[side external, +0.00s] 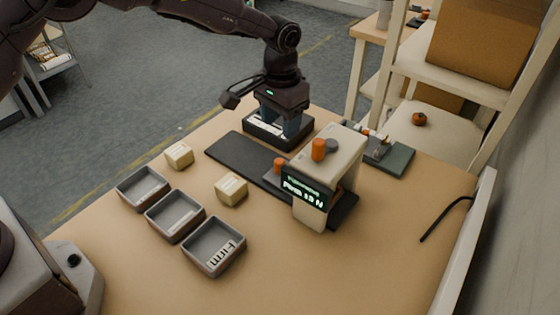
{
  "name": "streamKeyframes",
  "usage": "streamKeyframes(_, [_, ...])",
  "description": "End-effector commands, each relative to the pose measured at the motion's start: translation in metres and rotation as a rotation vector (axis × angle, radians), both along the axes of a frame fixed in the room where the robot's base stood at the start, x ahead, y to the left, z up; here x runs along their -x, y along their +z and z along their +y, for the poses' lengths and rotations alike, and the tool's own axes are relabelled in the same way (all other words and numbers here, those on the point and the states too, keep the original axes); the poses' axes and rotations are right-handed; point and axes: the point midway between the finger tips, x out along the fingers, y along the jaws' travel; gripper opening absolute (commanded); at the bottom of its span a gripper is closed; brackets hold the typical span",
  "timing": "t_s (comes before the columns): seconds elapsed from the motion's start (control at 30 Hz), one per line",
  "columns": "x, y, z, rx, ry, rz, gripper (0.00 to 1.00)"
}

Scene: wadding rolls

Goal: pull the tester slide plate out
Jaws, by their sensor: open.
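The tester (340,161) is a pale upright housing with an orange knob on top and a lit green display on its front. It stands over a long dark base (236,152) that runs out to the left. A small orange knob (280,165) sits low at the tester's left side; I cannot tell whether it belongs to the slide plate. The slide plate itself is not clearly distinguishable from the dark base. My gripper (281,127) is open, pointing down behind the base at a dark tray (258,137) with pale contents. Its fingertips overlap the tray; contact is unclear.
Two cream blocks (231,190) (179,155) lie left of the tester. Three grey bins (143,189) stand in the left foreground, the nearest labelled "Firm". A grey-green device (392,160) is right of the tester. A black cable (444,217) lies near the right edge. The front table area is clear.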

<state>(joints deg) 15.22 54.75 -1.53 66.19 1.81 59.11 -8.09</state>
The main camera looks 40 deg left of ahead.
Motion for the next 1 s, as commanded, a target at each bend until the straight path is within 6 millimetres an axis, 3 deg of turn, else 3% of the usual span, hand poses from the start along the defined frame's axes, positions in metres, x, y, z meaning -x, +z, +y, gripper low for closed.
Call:
streamKeyframes(0.3, [0.001, -0.066, 0.001, -0.002, -0.001, 0.005, 0.51])
streamKeyframes(0.5, [0.001, -0.099, 0.001, -0.001, -0.001, 0.002, 0.51])
streamKeyframes(0.7, [0.000, -0.115, 0.001, -0.001, -0.001, 0.000, 0.51])
streamKeyframes(1.0, [0.000, -0.117, 0.001, 0.000, -0.001, -0.001, 0.51])
